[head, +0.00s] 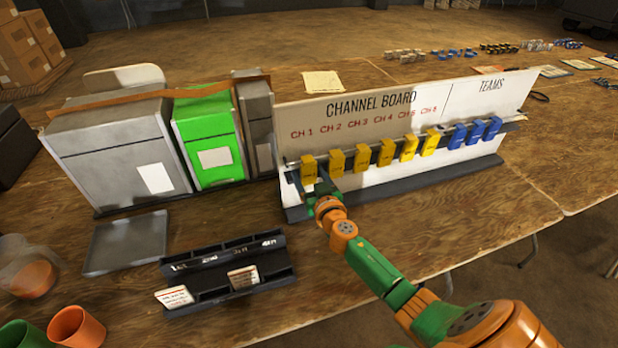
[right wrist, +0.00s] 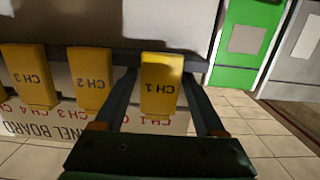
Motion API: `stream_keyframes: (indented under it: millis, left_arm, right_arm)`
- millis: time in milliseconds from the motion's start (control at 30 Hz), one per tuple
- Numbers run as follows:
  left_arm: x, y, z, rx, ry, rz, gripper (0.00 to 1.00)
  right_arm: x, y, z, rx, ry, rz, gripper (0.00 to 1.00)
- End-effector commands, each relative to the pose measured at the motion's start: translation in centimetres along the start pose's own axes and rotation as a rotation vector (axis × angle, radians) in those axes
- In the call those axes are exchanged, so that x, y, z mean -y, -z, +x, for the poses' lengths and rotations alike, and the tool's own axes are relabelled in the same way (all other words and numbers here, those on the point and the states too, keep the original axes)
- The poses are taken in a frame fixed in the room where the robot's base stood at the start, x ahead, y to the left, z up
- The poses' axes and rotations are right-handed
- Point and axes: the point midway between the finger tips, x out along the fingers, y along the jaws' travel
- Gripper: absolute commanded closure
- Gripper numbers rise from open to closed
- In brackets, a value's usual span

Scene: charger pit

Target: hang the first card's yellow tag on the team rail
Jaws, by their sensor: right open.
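The channel board (head: 345,108) stands upright on the table, with a row of yellow tags hanging along its left rail. The CH 1 yellow tag (head: 308,167) is the leftmost. My right gripper (head: 316,184) is at this tag; in the right wrist view, its open fingers (right wrist: 158,75) lie on either side of the CH 1 tag (right wrist: 161,88). The tag still hangs there. The team rail (head: 510,126), under TEAMS, holds blue tags (head: 476,133). The first card (head: 175,297) leans in the left of the card holder (head: 222,262); its text is unreadable. My left gripper is not in view.
Yellow CH 2 (right wrist: 89,78) and CH 3 (right wrist: 30,75) tags hang beside CH 1. A green bin (head: 208,140) and grey bins stand left of the board. A grey tray (head: 127,243) and an orange cup (head: 75,327) lie left. The table right of my arm is clear.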

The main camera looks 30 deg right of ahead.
Motion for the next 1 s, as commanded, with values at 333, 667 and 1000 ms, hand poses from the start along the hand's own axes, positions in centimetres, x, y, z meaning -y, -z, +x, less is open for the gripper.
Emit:
stream_keyframes:
  millis: [333, 667, 1000]
  left_arm:
    - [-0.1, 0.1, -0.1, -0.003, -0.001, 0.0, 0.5]
    - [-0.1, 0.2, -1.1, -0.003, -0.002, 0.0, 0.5]
    - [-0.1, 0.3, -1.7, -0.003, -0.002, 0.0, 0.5]
  right_arm:
    - [0.0, 0.0, -0.1, 0.0, 0.0, 0.0, 0.87]
    - [0.0, 1.2, -0.2, -0.001, 0.0, -0.001, 0.95]
    - [0.0, 1.9, -0.2, -0.001, 0.0, -0.001, 0.95]
